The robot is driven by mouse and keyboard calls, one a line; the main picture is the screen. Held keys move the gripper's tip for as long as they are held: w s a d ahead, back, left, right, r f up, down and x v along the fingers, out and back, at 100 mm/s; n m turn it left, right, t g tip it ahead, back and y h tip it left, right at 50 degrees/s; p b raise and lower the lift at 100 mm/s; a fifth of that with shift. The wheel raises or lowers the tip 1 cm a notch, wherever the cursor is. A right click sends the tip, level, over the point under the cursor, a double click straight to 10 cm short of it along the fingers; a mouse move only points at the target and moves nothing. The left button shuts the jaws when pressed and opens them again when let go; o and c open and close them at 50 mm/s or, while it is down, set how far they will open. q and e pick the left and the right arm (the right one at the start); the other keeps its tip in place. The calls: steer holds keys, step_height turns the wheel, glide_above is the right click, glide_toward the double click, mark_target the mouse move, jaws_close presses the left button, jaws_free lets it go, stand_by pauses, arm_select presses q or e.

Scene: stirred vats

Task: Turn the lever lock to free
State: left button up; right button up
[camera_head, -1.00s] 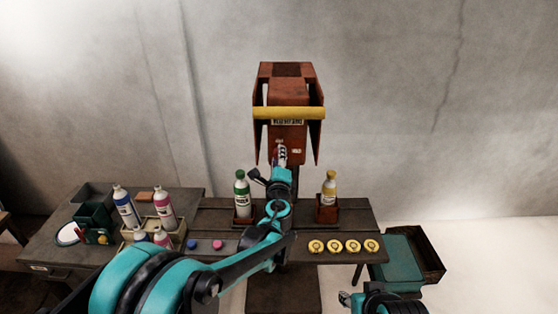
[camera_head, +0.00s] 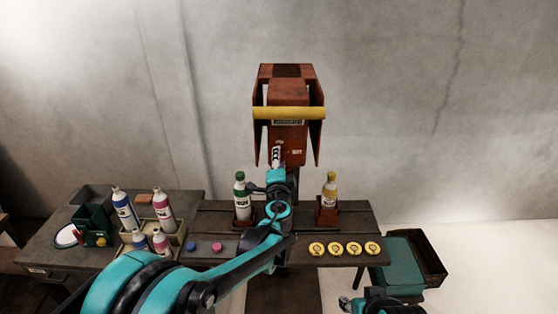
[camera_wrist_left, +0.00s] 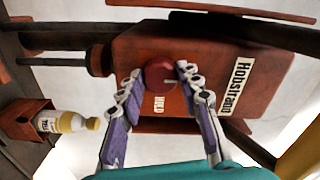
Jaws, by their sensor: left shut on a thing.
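The rust-red mixer head (camera_head: 288,95) stands at the back centre with a yellow bar (camera_head: 288,113) across it. My left gripper (camera_wrist_left: 161,72) is shut on the lever lock, with a fingertip on each side. In the head view my left gripper (camera_head: 276,155) is at the housing's lower front and hides the lock. My right gripper (camera_head: 345,300) shows only partly at the bottom edge.
A green-capped bottle (camera_head: 240,182) and a yellow-capped bottle (camera_head: 330,188) stand in holders on the bench, either side of my left arm. Several yellow discs (camera_head: 335,249) lie at the front right. A side table (camera_head: 52,252) at left holds more bottles and bins.

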arm_select(q)
steer(key=shift+f, duration=0.1)
stand_by(0.3)
steer(key=o, duration=1.2)
steer(key=shift+c, duration=0.2)
steer(key=shift+s, duration=0.1)
steer(key=s, duration=1.2)
steer(key=shift+a, duration=0.15)
